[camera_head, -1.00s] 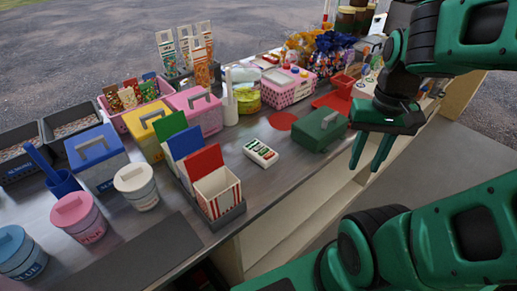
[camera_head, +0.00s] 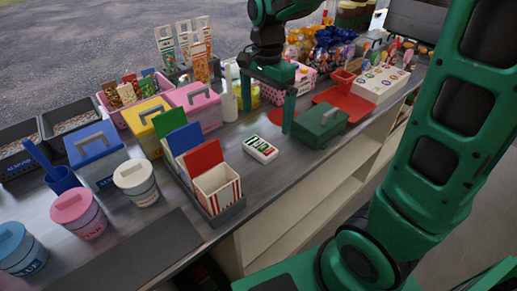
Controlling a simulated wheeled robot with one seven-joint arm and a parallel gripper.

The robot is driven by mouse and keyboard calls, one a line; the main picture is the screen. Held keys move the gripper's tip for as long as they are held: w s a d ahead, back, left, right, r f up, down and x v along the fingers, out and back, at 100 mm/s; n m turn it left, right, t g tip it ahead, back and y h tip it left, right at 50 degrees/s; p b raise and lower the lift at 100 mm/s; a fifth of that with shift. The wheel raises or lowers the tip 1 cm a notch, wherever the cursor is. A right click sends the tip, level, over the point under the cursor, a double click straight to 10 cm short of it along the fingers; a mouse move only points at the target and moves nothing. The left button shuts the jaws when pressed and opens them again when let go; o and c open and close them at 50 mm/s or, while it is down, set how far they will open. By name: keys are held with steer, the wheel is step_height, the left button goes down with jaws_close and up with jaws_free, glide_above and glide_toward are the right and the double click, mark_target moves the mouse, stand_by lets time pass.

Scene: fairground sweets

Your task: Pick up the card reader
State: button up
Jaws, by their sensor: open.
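The card reader (camera_head: 260,149) is a small white handheld device with dark, green and red marks. It lies flat on the grey counter (camera_head: 235,131), right of the striped popcorn boxes and left of the green box. My gripper (camera_head: 265,112) points down over the counter behind the card reader. Its two green fingers are spread apart with nothing between them. It is apart from the card reader, which is in full view.
A green lidded box (camera_head: 320,124) stands close right of my gripper. Popcorn boxes (camera_head: 217,187) stand in a dark holder at the left. A white bottle (camera_head: 229,100) and pink box (camera_head: 193,108) stand behind. Bare counter lies in front of the card reader.

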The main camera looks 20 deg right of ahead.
steer(key=a, duration=0.2)
glide_above(260, 144)
steer(key=shift+m, duration=0.3)
steer(key=f, duration=0.5)
steer(key=shift+w+a+f, duration=0.15)
steer(key=shift+w+a, duration=0.1)
steer(key=shift+w, duration=0.1)
steer(key=shift+s+d+f, duration=0.15)
steer(key=shift+s+f, duration=0.05)
steer(key=shift+f, duration=1.25)
steer(key=shift+s+d+f, duration=0.1)
steer(key=shift+s+f, duration=0.05)
steer(key=shift+f, duration=1.3)
steer(key=c, duration=1.2)
